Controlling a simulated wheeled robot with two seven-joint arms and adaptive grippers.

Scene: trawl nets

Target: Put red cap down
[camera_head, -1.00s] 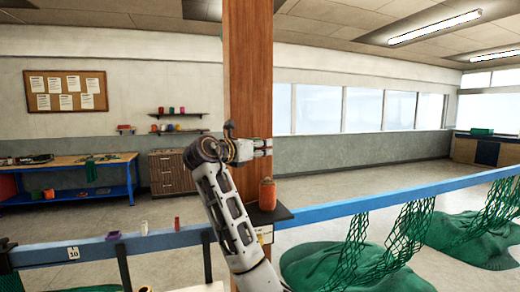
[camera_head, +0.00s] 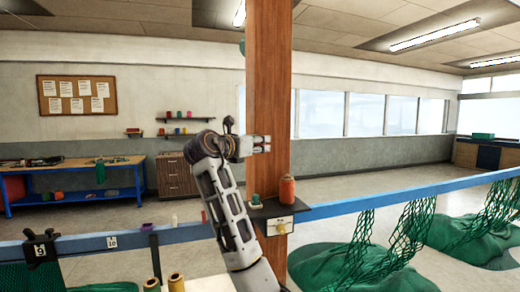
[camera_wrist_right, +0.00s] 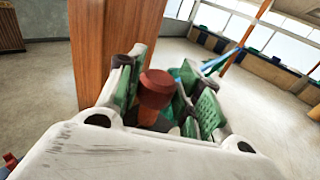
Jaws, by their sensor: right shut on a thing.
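My right gripper (camera_head: 262,145) is in front of the wooden post in the head view, its fingers pointing right. In the right wrist view the gripper (camera_wrist_right: 160,100) is shut on a reddish-brown piece with a round, wider top, which looks like the red cap (camera_wrist_right: 156,85). Green finger pads stand on both sides of it. The cap's lower part is hidden between the fingers. In the head view I cannot make out the cap in the gripper. My left gripper is not in view.
A wooden post (camera_head: 268,90) stands behind the gripper. A small dark shelf (camera_head: 268,212) on it holds an orange jar-like thing (camera_head: 287,191) and a small green thing (camera_head: 255,200). A blue rail (camera_head: 400,194) with green nets (camera_head: 375,235) runs across. Yellowish spools (camera_head: 176,282) stand lower left.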

